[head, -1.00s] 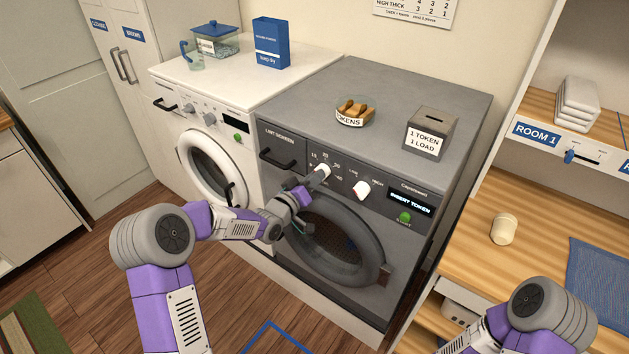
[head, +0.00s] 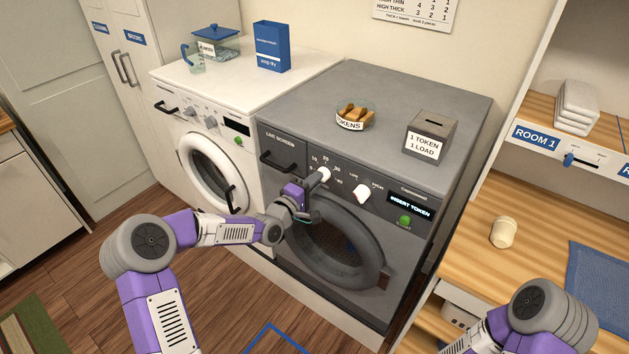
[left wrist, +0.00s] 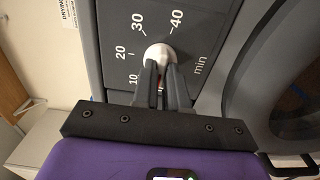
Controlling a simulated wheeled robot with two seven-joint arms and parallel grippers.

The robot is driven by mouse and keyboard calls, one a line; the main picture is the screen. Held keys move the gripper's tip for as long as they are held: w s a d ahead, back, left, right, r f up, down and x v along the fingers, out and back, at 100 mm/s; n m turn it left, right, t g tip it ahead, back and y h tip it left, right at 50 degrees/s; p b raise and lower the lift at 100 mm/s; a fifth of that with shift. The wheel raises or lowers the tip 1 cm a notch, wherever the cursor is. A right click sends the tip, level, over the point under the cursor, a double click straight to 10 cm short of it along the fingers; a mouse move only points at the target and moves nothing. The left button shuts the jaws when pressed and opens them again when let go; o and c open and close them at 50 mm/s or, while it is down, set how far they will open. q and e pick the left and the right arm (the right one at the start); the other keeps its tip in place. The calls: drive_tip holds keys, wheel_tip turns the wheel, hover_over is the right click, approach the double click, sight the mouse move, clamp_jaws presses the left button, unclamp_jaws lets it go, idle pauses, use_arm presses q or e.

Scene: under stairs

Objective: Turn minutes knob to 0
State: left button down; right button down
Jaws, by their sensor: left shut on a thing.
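The minutes knob (head: 324,174) is a white dial on the grey dryer's dark front panel, with numbers around it. In the left wrist view the knob (left wrist: 158,54) sits between my fingertips, with 10, 20, 30, 40 and "min" printed around it. My left gripper (head: 312,181) is shut on the knob; it also shows in the left wrist view (left wrist: 161,75). The fingers partly cover the knob, and its pointer cannot be read clearly. My right arm shows at the lower right, but its gripper is out of view.
A second white knob (head: 362,194) sits right of the minutes knob, near the display (head: 409,207) reading "INSERT TOKEN" and a green button (head: 404,221). A token bowl (head: 351,118) and token box (head: 430,135) stand on the dryer (head: 390,95). The white washer (head: 207,150) stands left.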

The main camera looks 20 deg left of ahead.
use_arm(q)
drive_tip(key=shift+n, duration=1)
drive_tip(key=c, duration=1.2)
unclamp_jaws()
drive_tip(key=shift+o, duration=0.2)
drive_tip(key=p+v, duration=0.1)
drive_tip(key=v, duration=0.6)
drive_tip(key=shift+s, duration=0.3)
